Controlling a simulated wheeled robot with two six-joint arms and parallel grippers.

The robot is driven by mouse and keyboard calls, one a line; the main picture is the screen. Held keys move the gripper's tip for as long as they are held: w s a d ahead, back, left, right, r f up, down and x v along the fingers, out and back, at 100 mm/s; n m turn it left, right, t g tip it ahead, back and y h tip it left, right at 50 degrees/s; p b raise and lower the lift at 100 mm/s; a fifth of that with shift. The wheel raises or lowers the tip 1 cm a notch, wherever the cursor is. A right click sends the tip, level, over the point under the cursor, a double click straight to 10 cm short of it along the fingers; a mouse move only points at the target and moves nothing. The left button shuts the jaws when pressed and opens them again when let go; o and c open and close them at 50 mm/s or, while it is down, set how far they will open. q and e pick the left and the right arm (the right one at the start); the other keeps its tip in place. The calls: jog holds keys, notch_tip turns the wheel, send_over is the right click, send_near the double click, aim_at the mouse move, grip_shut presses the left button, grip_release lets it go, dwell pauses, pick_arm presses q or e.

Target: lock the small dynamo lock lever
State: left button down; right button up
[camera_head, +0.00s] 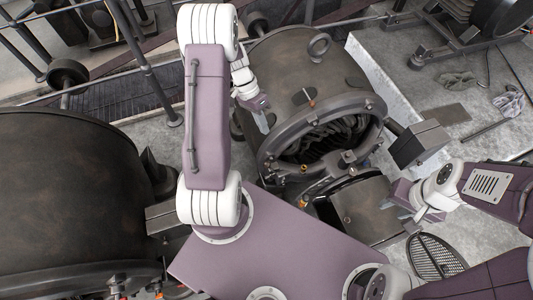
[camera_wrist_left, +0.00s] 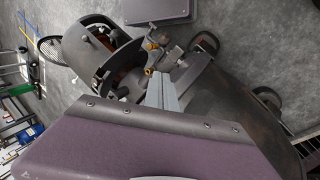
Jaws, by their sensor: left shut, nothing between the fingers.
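The small dynamo (camera_head: 290,75) stands in the middle of the head view, a dark drum with a ringed open end. A short orange-tipped lever (camera_head: 309,101) sits on the upper rim of that ring and may be the lock lever; I cannot tell its lock state. My left gripper (camera_head: 263,122) is shut and empty beside the left side of the ring, apart from this lever. In the left wrist view its pale fingers (camera_wrist_left: 163,92) point at dark machine parts with an orange fitting (camera_wrist_left: 151,45). My right gripper (camera_head: 425,213) is at the right, its finger gap unclear.
A large dark drum (camera_head: 70,190) fills the left. A dark box (camera_head: 419,143) juts out right of the ring, and an opened cover (camera_head: 368,207) is below it. A mesh oval (camera_head: 435,257) lies at lower right. Railings (camera_head: 140,55) stand at upper left.

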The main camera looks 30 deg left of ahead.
pick_arm(q)
jog(key=s+d+f+b, duration=0.1)
jog(key=s+d+f, duration=0.1)
jog(key=f, duration=0.3)
jog(key=s+d+f+b, duration=0.1)
jog(key=s+f, duration=0.1)
jog(key=f, duration=0.3)
jog(key=shift+d, duration=0.35)
jog(key=s+a+b, duration=0.1)
jog(key=s+a+f+b, duration=0.1)
jog(key=s+a, duration=0.1)
jog(key=shift+s+f+b, duration=0.15)
jog(key=shift+f+b, duration=0.1)
jog(key=shift+b, duration=0.15)
jog(key=shift+d, duration=0.1)
